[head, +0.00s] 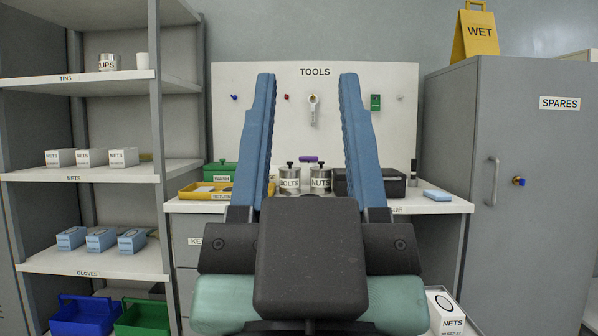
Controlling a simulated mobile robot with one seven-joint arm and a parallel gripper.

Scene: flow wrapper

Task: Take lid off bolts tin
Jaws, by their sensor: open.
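The bolts tin (289,182) is a small metal tin labelled BOLTS, standing on the bench beneath the TOOLS board. Its lid (289,168) is on, with a dark knob on top. My gripper (307,88) is open in the foreground, its two blue fingers pointing up and spread wide. In the picture the tin shows between the fingers, farther back, and nothing is held. The lower part of the tin is partly hidden by my gripper.
A similar nuts tin (321,182) stands just right of the bolts tin. A yellow tray (205,194) and green box (218,170) are to the left, a black case (385,185) to the right. Shelves (80,178) and a grey cabinet (545,200) flank the bench.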

